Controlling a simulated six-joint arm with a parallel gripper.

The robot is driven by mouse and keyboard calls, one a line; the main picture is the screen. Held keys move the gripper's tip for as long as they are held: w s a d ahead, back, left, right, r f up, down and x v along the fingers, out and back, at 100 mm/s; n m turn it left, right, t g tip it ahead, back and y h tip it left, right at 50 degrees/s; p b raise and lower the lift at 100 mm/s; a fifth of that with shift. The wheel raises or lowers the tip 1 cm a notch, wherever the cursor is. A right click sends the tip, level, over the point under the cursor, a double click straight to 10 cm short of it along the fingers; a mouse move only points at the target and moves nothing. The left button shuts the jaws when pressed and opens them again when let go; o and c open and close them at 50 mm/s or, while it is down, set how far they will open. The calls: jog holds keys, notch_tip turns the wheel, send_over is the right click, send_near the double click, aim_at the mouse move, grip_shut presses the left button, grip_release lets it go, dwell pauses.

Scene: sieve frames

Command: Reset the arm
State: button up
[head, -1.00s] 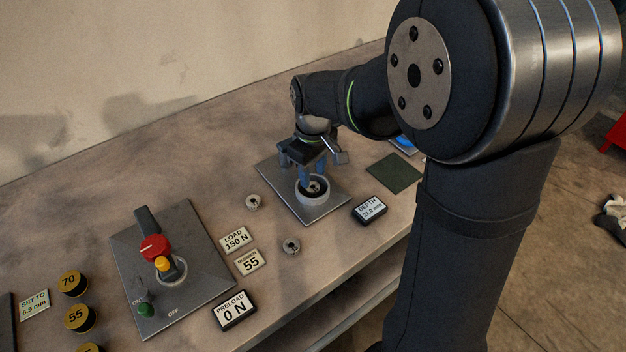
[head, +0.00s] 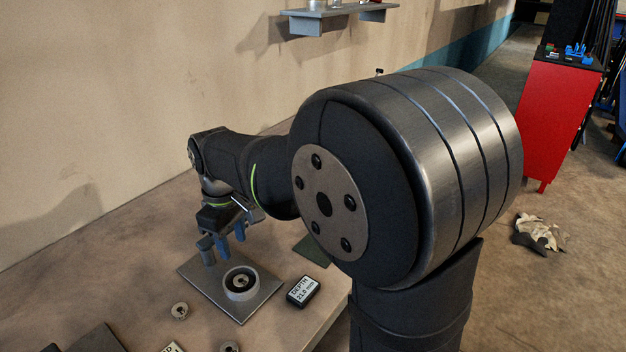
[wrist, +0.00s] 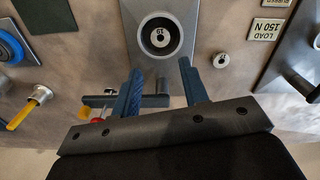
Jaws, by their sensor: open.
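My gripper (head: 223,250) is above the workbench, just up and left of a round cup (head: 240,284) on a square metal plate (head: 203,283). Its two blue fingers are apart with nothing between them in the head view. In the wrist view my gripper (wrist: 160,88) is also open, and the cup (wrist: 160,38) lies beyond the fingertips with a piece marked 19 (wrist: 160,38) inside it. The gripper is clear of the cup. My arm hides part of the bench in the head view.
A depth display (head: 303,291) reading about 21.0 mm stands right of the plate, near a dark green mat (head: 313,250). Small metal rings (head: 180,310) lie nearby. A shelf (head: 338,14) hangs on the wall, and a red cabinet (head: 560,115) stands on the floor at right.

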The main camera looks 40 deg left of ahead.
send_over(241, 280)
jog(key=shift+f, duration=4.15)
jog(key=shift+f, duration=0.1)
jog(key=shift+d+f, duration=0.1)
jog(key=shift+f, duration=1.35)
jog(key=shift+r, duration=0.15)
notch_tip(241, 280, up, 4)
jog(key=shift+f, duration=0.15)
jog(key=w+d+r, duration=0.7)
jog(key=d, duration=0.2)
jog(key=s+a+f, duration=0.2)
jog(key=s+f, duration=0.1)
jog(key=s, duration=0.3)
jog(key=s+a+f, duration=0.3)
jog(key=s, duration=0.4)
jog(key=s+a+f, duration=0.3)
jog(key=s+f, duration=0.1)
jog(key=s, duration=0.2)
jog(key=shift+s+a, duration=0.1)
jog(key=shift+s, duration=0.3)
jog(key=shift+f, duration=0.75)
